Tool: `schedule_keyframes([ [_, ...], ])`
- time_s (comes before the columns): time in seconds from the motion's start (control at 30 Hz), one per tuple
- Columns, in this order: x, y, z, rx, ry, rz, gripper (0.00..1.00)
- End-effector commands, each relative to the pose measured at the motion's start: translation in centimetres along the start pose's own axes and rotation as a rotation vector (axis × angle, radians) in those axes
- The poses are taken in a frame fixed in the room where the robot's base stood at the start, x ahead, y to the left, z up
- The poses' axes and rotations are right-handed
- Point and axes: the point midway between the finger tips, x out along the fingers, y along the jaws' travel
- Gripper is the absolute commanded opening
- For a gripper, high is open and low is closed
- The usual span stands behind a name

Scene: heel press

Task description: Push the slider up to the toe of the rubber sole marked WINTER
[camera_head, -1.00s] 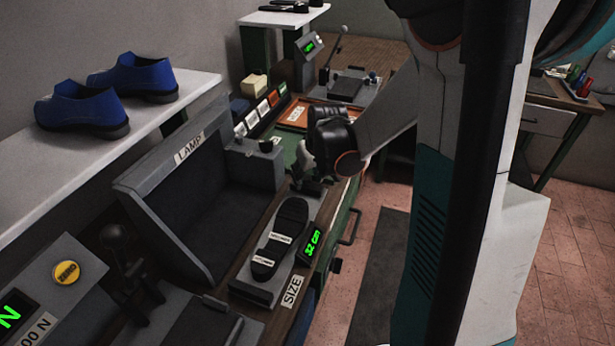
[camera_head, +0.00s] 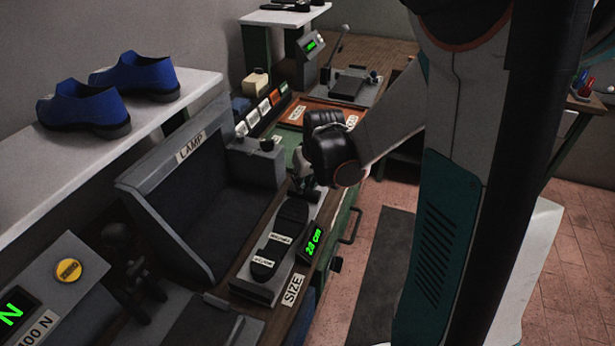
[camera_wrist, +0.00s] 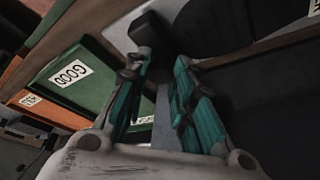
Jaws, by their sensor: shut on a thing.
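The dark rubber sole (camera_head: 290,217) lies on the grey size gauge (camera_head: 254,288), with two white labels whose words are too small to read surely. The gauge's display (camera_head: 314,242) reads 28 cm in green. My gripper (camera_head: 304,186) is at the far end of the gauge, just beyond the sole's far end, shut on the slider, which is mostly hidden by the fingers. In the wrist view my teal-padded fingers (camera_wrist: 161,62) are at a dark block (camera_wrist: 150,29), apparently the slider's handle. I cannot tell whether the slider touches the sole.
The grey LAMP box (camera_head: 190,146) stands left of the gauge. A green tray marked GOOD (camera_wrist: 75,80) and an orange tray (camera_head: 318,112) lie beyond my gripper. Blue shoes (camera_head: 135,76) stand on a shelf at left. A SIZE label (camera_head: 292,290) is on the bench's front edge.

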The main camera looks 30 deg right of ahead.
Motion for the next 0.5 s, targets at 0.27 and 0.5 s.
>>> schedule_keyframes([
  [0.27, 0.03, 0.01, -0.04, 0.000, 0.000, 0.000, 0.44],
  [0.5, 0.01, 0.02, -0.05, 0.000, 0.001, 0.000, 0.44],
])
